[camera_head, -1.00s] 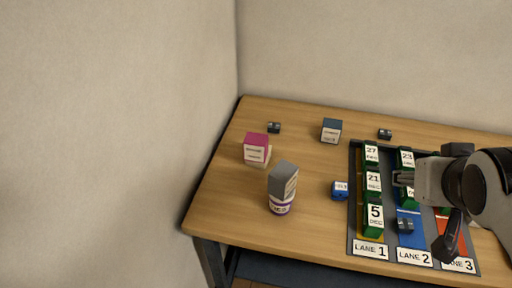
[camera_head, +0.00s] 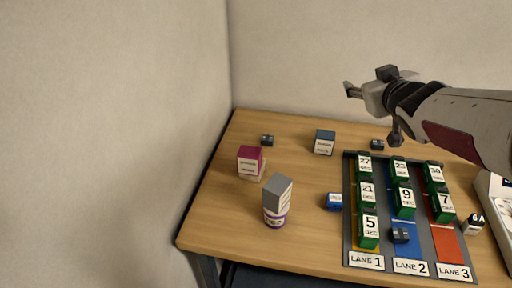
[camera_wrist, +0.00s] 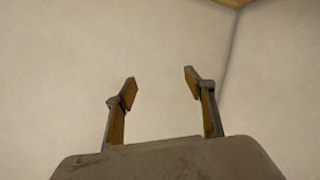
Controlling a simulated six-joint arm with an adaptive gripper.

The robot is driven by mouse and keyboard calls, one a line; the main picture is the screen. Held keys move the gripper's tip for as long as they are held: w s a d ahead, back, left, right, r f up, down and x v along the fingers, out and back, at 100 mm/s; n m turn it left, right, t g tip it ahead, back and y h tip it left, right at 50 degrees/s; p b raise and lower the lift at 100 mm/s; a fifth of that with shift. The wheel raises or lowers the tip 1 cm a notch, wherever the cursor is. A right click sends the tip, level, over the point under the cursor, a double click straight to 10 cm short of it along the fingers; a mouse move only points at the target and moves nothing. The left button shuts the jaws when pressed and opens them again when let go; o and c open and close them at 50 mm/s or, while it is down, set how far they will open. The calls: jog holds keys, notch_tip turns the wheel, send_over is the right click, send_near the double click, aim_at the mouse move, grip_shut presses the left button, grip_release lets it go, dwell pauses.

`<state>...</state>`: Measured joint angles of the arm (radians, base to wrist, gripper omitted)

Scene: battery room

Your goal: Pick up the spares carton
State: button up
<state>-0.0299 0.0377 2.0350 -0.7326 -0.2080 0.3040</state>
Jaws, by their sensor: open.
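Three carton-like boxes stand on the wooden table; their labels are too small to read, so I cannot tell which is the spares carton. A magenta box (camera_head: 250,161) stands at the left. A dark blue box (camera_head: 324,142) stands at the back middle. My gripper (camera_head: 349,90) is raised above the table's back edge, before the wall, apart from all boxes. In the wrist view its two fingers (camera_wrist: 160,79) are spread and empty, with only wall and ceiling edge behind.
A lane tray (camera_head: 383,260) holds several green numbered blocks and a small dark part (camera_head: 400,236). A small blue item (camera_head: 333,202) lies left of it. Small dark items lie at the back left (camera_head: 267,140) and right (camera_head: 377,144). A white bin (camera_head: 497,215) stands far right.

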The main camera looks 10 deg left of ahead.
jog(key=w+a+f+n+y, duration=0.35)
jog(key=w+a+y, duration=0.2)
jog(key=a, duration=0.25)
jog(key=n+g+y, duration=0.8)
jog(key=g+y, duration=0.1)
jog(key=g, duration=0.3)
send_over(261, 158)
jog(key=w, duration=0.1)
notch_tip(261, 158, down, 18)
jog(key=shift+w+r, duration=0.1)
jog(key=shift+g+y, duration=0.45)
jog(key=shift+g, duration=0.45)
jog(key=f, duration=0.1)
jog(key=s+d+f, duration=0.1)
jog(key=f, duration=0.2)
jog(key=shift+s+d, duration=0.15)
jog(key=shift+s, duration=0.2)
jog(key=shift+d+f, duration=0.25)
jog(key=shift+f, duration=0.25)
jog(key=shift+a, duration=0.15)
